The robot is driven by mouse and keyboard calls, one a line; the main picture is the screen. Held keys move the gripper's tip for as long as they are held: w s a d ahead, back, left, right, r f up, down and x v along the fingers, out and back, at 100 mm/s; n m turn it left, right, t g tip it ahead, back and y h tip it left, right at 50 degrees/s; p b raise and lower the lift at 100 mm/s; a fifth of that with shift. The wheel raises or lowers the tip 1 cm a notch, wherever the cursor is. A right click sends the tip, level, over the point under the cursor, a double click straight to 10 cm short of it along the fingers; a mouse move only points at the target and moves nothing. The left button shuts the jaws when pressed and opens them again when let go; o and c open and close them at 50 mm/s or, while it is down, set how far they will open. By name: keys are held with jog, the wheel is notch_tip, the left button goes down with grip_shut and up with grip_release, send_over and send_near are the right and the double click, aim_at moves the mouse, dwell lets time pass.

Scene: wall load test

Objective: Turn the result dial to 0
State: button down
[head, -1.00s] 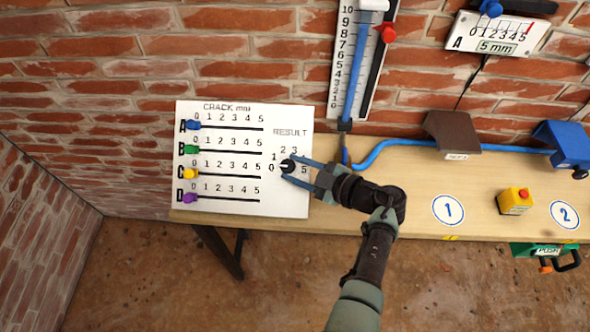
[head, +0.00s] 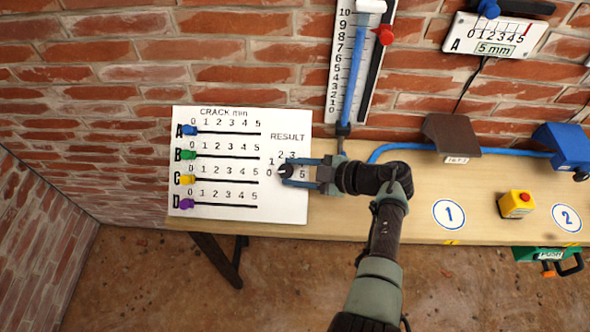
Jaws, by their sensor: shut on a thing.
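The result dial (head: 285,171) is a small black knob at the lower right of a white board (head: 225,215), under the word RESULT. Numbers 0, 1, 2, 3 and 5 show around it; the 4 is hidden. A pale mark on the knob faces left, toward 0, but its exact setting is too small to tell. My gripper (head: 287,172) has blue fingers and reaches in from the right. It is shut on the dial, with one finger above and one below it.
The board also carries four sliders A to D (head: 188,130), all at 0. A tall gauge with a red pointer (head: 384,36) stands behind. A brown cover (head: 452,135), a yellow box with a red button (head: 516,204) and a blue cover (head: 565,148) are to the right.

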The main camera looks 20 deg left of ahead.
jog(key=shift+c, duration=2.1)
grip_release()
jog(key=v, duration=1.3)
jog(key=shift+b, duration=0.35)
jog(key=shift+w+a+r, duration=0.1)
